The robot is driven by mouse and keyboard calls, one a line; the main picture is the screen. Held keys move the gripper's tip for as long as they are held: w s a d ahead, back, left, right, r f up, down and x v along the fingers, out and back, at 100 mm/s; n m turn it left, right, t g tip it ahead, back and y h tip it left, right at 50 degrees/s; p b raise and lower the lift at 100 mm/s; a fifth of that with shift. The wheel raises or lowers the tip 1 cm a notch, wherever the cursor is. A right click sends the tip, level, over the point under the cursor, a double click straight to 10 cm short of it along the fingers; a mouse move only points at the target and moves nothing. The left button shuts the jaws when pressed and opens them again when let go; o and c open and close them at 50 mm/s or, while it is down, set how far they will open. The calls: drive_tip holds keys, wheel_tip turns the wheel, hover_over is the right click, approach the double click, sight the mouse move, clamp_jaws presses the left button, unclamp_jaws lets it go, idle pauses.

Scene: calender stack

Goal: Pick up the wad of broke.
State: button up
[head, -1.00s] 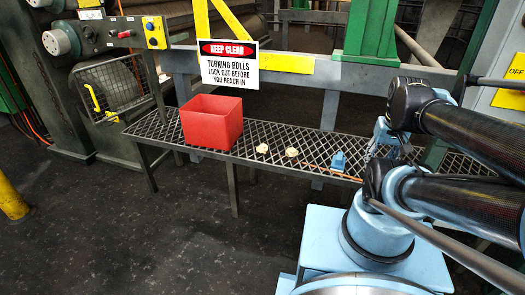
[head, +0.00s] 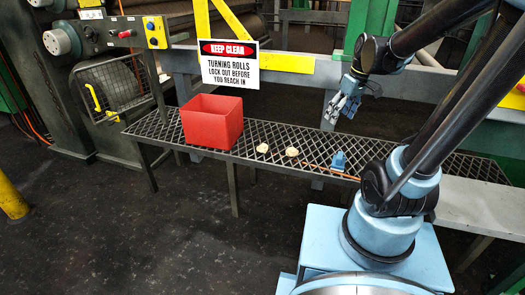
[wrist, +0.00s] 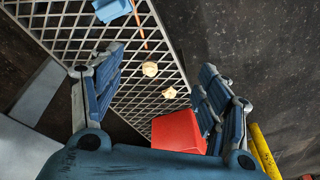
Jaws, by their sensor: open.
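Two small cream lumps lie apart on the mesh walkway shelf (head: 270,133). The left lump (head: 262,148) is nearer the red bin, and the right lump (head: 292,152) is a little farther from it. I cannot tell which is the wad of broke. Both lumps show in the wrist view, one higher (wrist: 150,69) and one lower (wrist: 170,92). My gripper (head: 341,112) is open and empty, above the shelf and to the right of the lumps. In the wrist view, its spread fingers (wrist: 161,62) frame both lumps from a distance.
An open red bin (head: 222,130) stands on the shelf left of the lumps. A blue object (head: 338,160) and a thin brown rod (head: 318,170) lie to their right. A keep-clear sign (head: 229,65) hangs behind, before the rail and rolls.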

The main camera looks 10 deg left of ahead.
drive_tip(key=w+a+f+n+g+y, duration=0.1)
drive_tip(key=w+a+f+n, duration=0.15)
drive_tip(key=w+a, duration=0.3)
drive_tip(key=w+a+f+n, duration=0.1)
drive_tip(key=w+a+n, duration=0.25)
drive_tip(key=a, duration=0.35)
drive_tip(key=n+g+y, duration=0.1)
drive_tip(key=n, duration=0.4)
approach(262, 145)
drive_tip(key=x, duration=0.5)
drive_tip(key=shift+d+f, duration=0.1)
drive_tip(key=shift+f, duration=0.3)
drive_tip(key=shift+a+x, duration=0.2)
drive_tip(key=shift+x, duration=2.4)
drive_tip(key=shift+w+r, duration=0.1)
drive_tip(key=c, duration=1)
